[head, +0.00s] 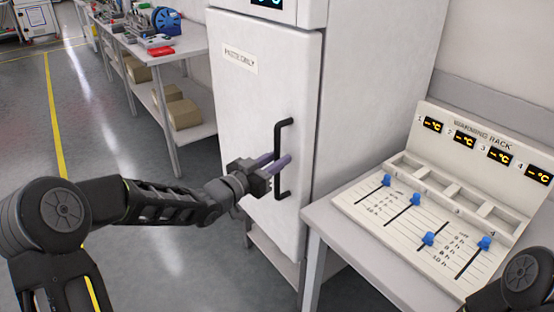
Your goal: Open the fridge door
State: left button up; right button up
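The fridge is a tall white cabinet with a white door (240,100), which looks shut. A black vertical bar handle (284,133) is on the door's right side. My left gripper (281,158) is at the handle, its two purple fingers pointing at the door. The fingers are a little apart, with the bar appearing to run between them. I cannot tell whether they press on it. My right gripper is out of view; only a dark part of my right arm shows at the bottom right corner.
A table to the right of the fridge carries a warming rack panel (470,130) with blue sliders and several displays. The floor left of the fridge is clear, with a yellow line.

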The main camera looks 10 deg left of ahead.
pick_arm(q)
grip_shut()
dwell(1.1)
